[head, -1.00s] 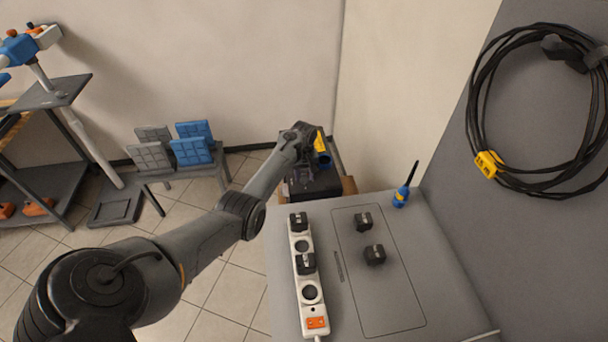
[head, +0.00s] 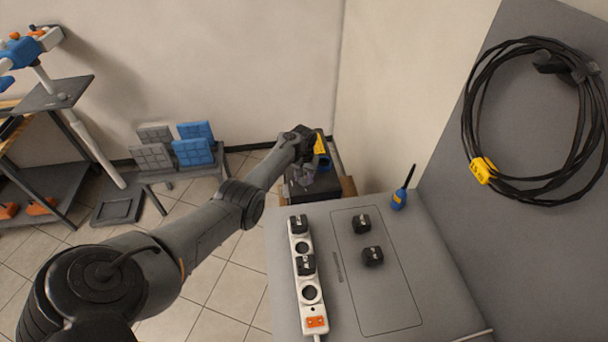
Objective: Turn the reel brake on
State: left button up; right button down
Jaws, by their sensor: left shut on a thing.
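The gripper is shut on a part there. Its fingertips are small and partly hidden by the wrist, so I cannot tell exactly which part it holds or how the brake is set. My right gripper is not in view.
A coiled black cable (head: 470,120) hangs on the right panel. A low stand with blue and grey panels (head: 193,152) is at left.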

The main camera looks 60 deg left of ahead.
pick_arm(q)
jog(key=m, duration=0.3)
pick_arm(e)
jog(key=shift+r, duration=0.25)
pick_arm(q)
jog(key=m, duration=0.2)
jog(key=shift+m, duration=0.4)
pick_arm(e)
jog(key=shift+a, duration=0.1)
pick_arm(q)
jog(key=m, duration=0.3)
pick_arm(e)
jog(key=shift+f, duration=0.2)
pick_arm(q)
jog(key=shift+m+b, duration=0.35)
jog(key=shift+m, duration=1.35)
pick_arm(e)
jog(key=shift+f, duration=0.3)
pick_arm(q)
jog(key=o, duration=1.1)
jog(key=shift+c, duration=0.2)
